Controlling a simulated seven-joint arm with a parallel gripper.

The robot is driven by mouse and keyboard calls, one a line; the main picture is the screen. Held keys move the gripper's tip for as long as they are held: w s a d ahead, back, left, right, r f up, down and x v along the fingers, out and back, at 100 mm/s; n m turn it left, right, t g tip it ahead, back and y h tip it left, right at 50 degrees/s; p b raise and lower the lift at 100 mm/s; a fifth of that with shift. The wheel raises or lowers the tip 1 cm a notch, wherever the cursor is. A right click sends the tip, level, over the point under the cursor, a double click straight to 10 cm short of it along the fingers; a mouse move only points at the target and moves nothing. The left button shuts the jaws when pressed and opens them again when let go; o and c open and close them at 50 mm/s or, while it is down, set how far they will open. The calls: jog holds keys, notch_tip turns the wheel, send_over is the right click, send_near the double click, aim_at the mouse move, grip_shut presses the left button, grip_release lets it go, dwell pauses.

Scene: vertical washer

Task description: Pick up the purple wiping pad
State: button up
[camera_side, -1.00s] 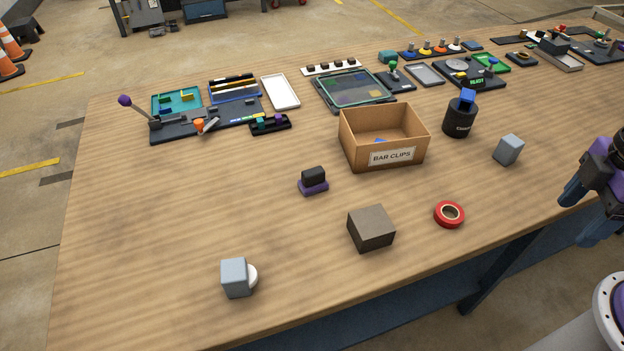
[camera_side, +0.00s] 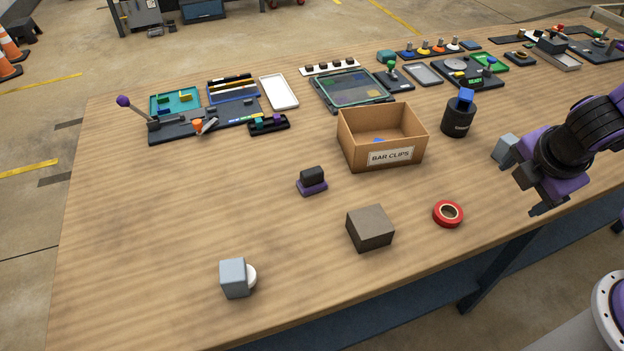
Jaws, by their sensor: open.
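The purple wiping pad (camera_side: 312,187) lies on the wooden table near the middle of the view. It has a black block-shaped handle (camera_side: 312,175) on top and a purple base. My gripper (camera_side: 540,207) is over the table's right front part, well to the right of the pad and apart from it. It points down and to the left and holds nothing that I can see. My gripper partly covers a grey-blue block (camera_side: 505,149) behind it.
A cardboard box labelled BAR CLIPS (camera_side: 391,156) stands right of and behind the pad. A brown block (camera_side: 369,228) and a red tape roll (camera_side: 448,213) lie between pad and gripper. A light grey block (camera_side: 233,278) sits front left. The table left of the pad is clear.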

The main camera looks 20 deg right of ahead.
jog(key=w+a+f+n+t, duration=0.1)
jog(key=w+a+n+t, duration=0.2)
jog(key=a+n, duration=0.1)
jog(key=w+a+f+n+t, duration=0.2)
jog(key=w+a+n+t, duration=0.1)
jog(key=a, duration=0.4)
jog(key=w+a+f+n+t+y, duration=0.1)
jog(key=w+a+n+t, duration=0.2)
jog(key=w+a+n, duration=0.2)
jog(key=shift+w+a+f+n, duration=0.15)
jog(key=shift+w+a+n, duration=0.05)
jog(key=shift+a+n, duration=0.65)
jog(key=a+f+n+t+y, duration=0.1)
jog(key=a+f+n+y, duration=0.3)
jog(key=a, duration=0.3)
jog(key=n, duration=0.1)
send_near(313, 173)
jog(key=x, duration=0.5)
jog(key=shift+w+d+f, duration=0.1)
jog(key=shift+w, duration=0.1)
jog(key=shift+x, duration=2.65)
jog(key=c, duration=1.1)
